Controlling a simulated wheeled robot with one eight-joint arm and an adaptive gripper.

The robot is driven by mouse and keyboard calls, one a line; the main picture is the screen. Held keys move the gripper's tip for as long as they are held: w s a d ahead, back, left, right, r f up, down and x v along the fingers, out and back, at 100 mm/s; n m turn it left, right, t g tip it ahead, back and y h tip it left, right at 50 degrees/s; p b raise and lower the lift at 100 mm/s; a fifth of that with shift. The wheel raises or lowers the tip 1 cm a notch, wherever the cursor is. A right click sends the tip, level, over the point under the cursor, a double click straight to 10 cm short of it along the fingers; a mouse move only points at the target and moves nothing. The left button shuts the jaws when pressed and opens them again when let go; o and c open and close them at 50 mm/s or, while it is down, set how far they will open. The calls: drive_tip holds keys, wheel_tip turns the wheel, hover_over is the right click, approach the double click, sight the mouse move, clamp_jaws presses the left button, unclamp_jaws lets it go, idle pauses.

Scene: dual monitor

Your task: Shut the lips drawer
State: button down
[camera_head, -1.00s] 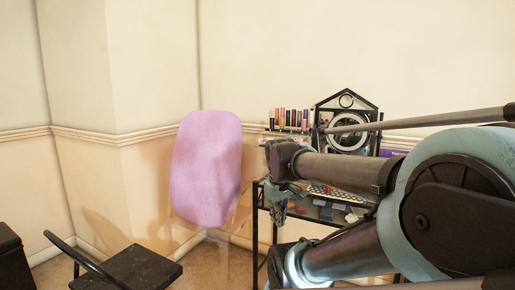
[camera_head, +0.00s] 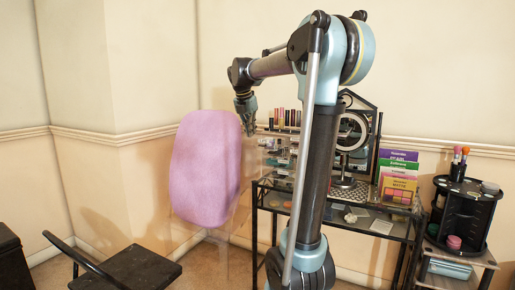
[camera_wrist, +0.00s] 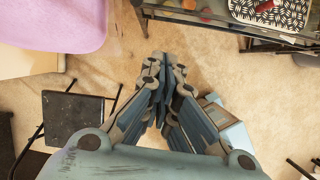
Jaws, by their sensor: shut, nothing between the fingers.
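My gripper (camera_head: 250,130) is shut and empty, pointing down at the left of the black vanity table (camera_head: 262,186). In the head view it is raised near the top of the pink chair back. In the wrist view its fingertips (camera_wrist: 163,62) are together above the floor, apart from the table. A clear organizer (camera_head: 278,150) with a row of lipsticks (camera_head: 285,117) on top stands at the table's left end, partly behind my arm. I cannot make out a lips label or tell which drawer is open.
The pink chair back (camera_head: 205,168) stands left of the table and shows top left in the wrist view (camera_wrist: 60,20). A round mirror (camera_head: 352,131), coloured boxes (camera_head: 398,170) and a black brush carousel (camera_head: 462,215) are to the right. A dark stool (camera_head: 125,268) stands front left.

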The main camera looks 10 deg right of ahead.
sight(257, 144)
drive_tip(key=w+d+f+n, duration=0.1)
drive_tip(key=w+d+f, duration=0.3)
drive_tip(key=w+f, duration=0.3)
drive_tip(key=shift+x, duration=0.9)
drive_tip(key=shift+w+a, duration=0.15)
drive_tip(key=shift+a, duration=0.1)
